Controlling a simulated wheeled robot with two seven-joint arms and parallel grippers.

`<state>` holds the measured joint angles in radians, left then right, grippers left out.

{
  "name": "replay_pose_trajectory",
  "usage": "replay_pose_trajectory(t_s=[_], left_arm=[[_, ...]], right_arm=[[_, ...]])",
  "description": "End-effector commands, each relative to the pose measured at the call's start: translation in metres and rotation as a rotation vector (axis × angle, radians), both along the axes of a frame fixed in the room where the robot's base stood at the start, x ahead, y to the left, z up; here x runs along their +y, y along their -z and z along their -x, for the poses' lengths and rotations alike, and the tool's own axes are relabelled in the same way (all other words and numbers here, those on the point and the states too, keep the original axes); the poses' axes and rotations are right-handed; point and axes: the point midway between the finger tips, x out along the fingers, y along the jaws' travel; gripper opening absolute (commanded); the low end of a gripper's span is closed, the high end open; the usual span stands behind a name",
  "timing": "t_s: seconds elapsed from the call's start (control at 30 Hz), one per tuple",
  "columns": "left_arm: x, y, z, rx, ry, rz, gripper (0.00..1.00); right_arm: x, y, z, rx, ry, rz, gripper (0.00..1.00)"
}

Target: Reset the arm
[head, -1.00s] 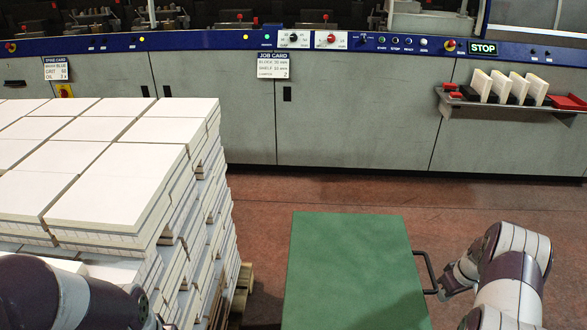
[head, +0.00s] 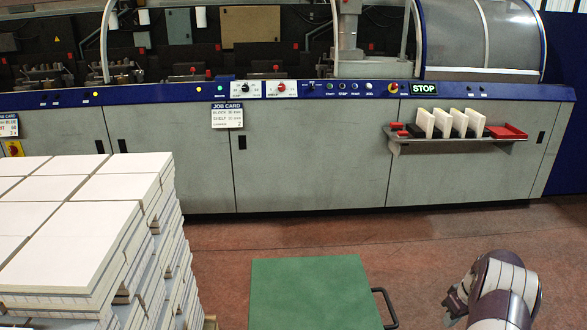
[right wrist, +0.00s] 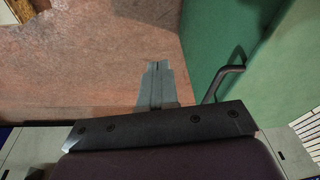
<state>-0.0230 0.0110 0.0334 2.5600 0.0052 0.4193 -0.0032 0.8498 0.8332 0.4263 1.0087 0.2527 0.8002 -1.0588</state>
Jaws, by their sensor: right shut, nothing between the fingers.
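My right arm (head: 498,288) comes in at the lower right of the head view, bent, to the right of the green cart top (head: 310,292). In the right wrist view my right gripper (right wrist: 157,66) has its two grey fingers together with nothing between them. It is over the red floor, beside the green cart (right wrist: 225,40) and its dark handle (right wrist: 222,80); no contact shows. My left gripper is not in view.
Tall stacks of white book blocks (head: 85,225) stand at the left. A long grey machine (head: 310,165) with a blue control strip runs across the back. A shelf (head: 455,140) on it holds several upright blocks. Red floor (head: 400,240) lies clear between.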

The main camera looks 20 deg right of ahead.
Motion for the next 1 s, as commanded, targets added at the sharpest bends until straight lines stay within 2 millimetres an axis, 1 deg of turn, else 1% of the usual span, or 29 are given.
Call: replay_pose_trajectory(t_s=[0.07,0.1,0.17,0.27,0.3,0.37,0.4,0.47,0.5,0.6,0.63,0.67,0.73,0.83,1.0], left_arm=[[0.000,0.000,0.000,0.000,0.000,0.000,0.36],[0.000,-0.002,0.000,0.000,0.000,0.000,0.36],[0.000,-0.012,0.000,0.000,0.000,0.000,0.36],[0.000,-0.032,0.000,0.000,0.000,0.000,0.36],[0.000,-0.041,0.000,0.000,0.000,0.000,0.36],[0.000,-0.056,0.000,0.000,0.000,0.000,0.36],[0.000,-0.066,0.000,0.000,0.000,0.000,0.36],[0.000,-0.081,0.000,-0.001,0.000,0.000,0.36],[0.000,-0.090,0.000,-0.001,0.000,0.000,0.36],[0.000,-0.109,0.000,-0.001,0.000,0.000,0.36],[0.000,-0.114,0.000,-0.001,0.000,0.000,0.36],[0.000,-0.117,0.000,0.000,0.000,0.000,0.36],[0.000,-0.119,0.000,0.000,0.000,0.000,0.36],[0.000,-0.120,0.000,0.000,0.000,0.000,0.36],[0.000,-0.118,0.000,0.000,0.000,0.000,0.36]], right_arm=[[0.015,0.020,0.020,0.059,0.168,-0.045,0.00],[0.027,0.021,0.033,0.093,0.259,-0.062,0.00],[0.056,0.002,0.040,0.132,0.350,-0.069,0.00],[0.121,-0.043,0.048,0.178,0.435,-0.060,0.00],[0.151,-0.065,0.053,0.190,0.449,-0.050,0.00],[0.198,-0.099,0.065,0.198,0.445,-0.031,0.00],[0.228,-0.122,0.076,0.199,0.429,-0.019,0.00],[0.271,-0.154,0.096,0.193,0.383,0.000,0.00],[0.295,-0.174,0.110,0.184,0.335,0.012,0.00],[0.341,-0.212,0.141,0.153,0.177,0.036,0.00],[0.351,-0.222,0.146,0.139,0.135,0.041,0.00],[0.359,-0.230,0.146,0.120,0.100,0.043,0.00],[0.370,-0.241,0.140,0.080,0.050,0.045,0.00],[0.378,-0.244,0.139,0.073,0.018,0.046,0.00],[0.378,-0.242,0.139,0.075,0.018,0.046,0.00]])
